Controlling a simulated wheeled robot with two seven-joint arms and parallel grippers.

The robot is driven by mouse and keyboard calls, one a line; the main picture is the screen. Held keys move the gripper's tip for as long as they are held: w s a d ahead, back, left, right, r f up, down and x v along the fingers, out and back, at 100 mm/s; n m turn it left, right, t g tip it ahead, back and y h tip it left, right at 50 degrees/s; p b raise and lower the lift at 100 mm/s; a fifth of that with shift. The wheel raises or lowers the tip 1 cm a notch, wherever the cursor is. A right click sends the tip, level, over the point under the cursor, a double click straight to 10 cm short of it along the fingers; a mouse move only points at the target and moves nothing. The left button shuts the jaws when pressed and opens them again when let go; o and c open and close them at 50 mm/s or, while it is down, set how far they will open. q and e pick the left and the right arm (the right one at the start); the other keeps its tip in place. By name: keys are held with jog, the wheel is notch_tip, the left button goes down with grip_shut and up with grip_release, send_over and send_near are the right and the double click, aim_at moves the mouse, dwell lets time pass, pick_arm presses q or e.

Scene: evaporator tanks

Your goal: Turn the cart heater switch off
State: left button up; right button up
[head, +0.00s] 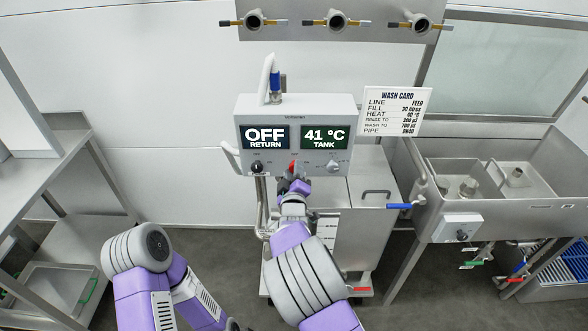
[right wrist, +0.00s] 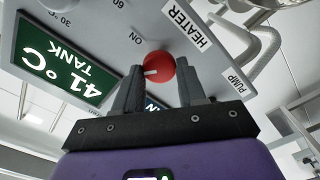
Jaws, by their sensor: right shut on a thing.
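The cart's control box (head: 295,112) shows two displays, "OFF RETURN" and "41 °C TANK". The red heater switch (head: 292,167) is a round knob low on its front. In the right wrist view the red knob (right wrist: 164,64) sits beside the labels "ON" and "HEATER", and its white mark points left in that picture. My right gripper (head: 294,181) is at the knob from below; in the right wrist view its two dark fingers (right wrist: 159,76) are shut on the knob's sides. Any "OFF" mark for this knob is hidden. My left gripper is out of view.
A black knob (head: 257,167) and a grey knob (head: 333,167) flank the red one closely. A wash card (head: 393,110) stands at the right, by a steel sink (head: 485,210) with a blue-handled valve (head: 399,206). A steel shelf (head: 40,180) stands at the left.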

jog(key=shift+f+n+p, duration=0.1)
jog(key=shift+n+p, duration=0.6)
jog(key=shift+n, duration=3)
jog(key=o, duration=1)
jog(key=s, duration=0.7)
jog(key=shift+s+p, duration=0.3)
jog(key=shift+p, duration=0.1)
